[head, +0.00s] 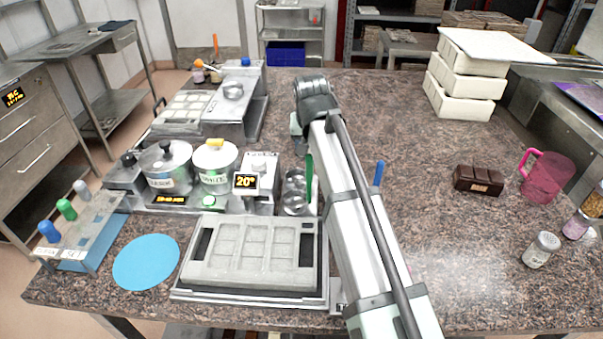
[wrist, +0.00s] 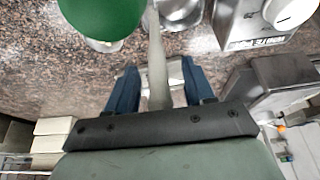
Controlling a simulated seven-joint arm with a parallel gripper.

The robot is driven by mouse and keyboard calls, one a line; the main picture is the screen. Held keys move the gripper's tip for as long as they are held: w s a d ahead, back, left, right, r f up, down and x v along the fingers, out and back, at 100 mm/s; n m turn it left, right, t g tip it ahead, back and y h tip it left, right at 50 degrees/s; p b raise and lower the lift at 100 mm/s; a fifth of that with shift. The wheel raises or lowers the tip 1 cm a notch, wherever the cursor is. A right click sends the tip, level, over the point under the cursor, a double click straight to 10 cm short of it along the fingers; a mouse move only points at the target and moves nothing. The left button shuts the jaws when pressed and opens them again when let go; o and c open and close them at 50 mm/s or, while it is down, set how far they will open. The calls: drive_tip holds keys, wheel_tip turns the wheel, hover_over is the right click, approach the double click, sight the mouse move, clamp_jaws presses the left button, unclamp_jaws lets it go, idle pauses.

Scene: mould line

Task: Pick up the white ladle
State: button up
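In the wrist view a pale grey-white handle (wrist: 156,50), which looks like the white ladle's, runs between the two blue fingers of my gripper (wrist: 155,82). Pale surfaces fill the narrow spaces beside the handle, so I cannot tell whether the fingers touch it. A shiny bowl (wrist: 178,10) shows near its far end; whether it belongs to this handle is unclear. In the head view metal ladle bowls (head: 295,204) sit in a holder beside a green handle (head: 309,178). My arm hides the fingers and the pale handle there.
The green handle's end (wrist: 100,15) is close to the wrist camera. A mould (head: 250,252) lies in front. A blue handle (head: 378,172) stands right of my arm.

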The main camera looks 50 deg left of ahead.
clamp_jaws()
drive_tip(key=shift+r, duration=0.15)
idle(0.6)
